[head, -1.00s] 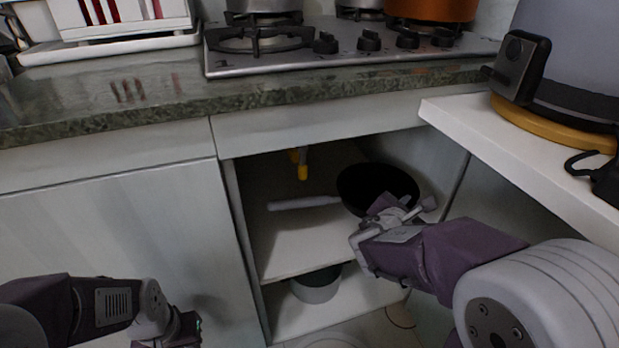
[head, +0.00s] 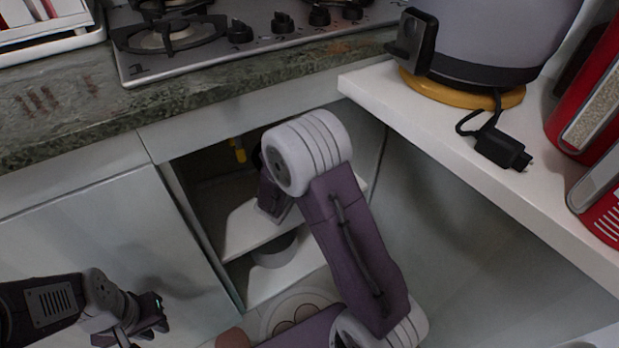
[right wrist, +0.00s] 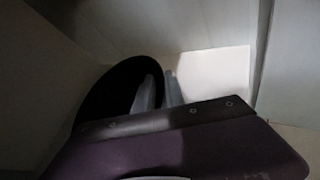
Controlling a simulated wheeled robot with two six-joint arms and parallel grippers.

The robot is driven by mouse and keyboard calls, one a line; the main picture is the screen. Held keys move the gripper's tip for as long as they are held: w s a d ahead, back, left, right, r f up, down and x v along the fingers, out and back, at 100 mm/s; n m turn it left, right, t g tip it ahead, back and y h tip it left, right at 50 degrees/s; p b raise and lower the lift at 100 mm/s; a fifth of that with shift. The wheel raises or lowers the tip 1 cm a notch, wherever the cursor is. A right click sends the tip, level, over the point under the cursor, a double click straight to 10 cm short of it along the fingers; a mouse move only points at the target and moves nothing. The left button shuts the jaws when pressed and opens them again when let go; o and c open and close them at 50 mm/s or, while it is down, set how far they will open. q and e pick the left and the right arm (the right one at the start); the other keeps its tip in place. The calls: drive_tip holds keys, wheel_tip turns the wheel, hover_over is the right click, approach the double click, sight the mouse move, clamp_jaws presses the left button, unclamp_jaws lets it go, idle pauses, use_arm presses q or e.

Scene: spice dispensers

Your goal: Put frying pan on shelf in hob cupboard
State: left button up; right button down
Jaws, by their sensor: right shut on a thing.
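The black frying pan (right wrist: 105,103) shows in the right wrist view, tilted against the left of my right gripper (right wrist: 160,92), which is shut on its rim. In the head view only a dark sliver of the pan (head: 257,157) shows; my right arm reaches into the open hob cupboard and hides the rest, along with the right gripper's fingers. The cupboard's shelf (head: 240,232) is pale and partly hidden by that arm. Whether the pan touches the shelf cannot be told. My left gripper (head: 138,328) is outside, low in front of the closed cupboard door at left.
A grey pot (head: 272,250) stands below the shelf. A yellow pipe fitting (head: 238,150) is at the cupboard's back. The hob (head: 230,50) sits on the green stone worktop (head: 250,90) above. A white side shelf (head: 420,125) with a large appliance (head: 490,40) juts out at right.

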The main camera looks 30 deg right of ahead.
drive_tip(key=shift+w, duration=0.2)
drive_tip(key=shift+f+b, duration=1.6)
drive_tip(key=shift+f, duration=0.5)
drive_tip(key=c, duration=1.4)
unclamp_jaws()
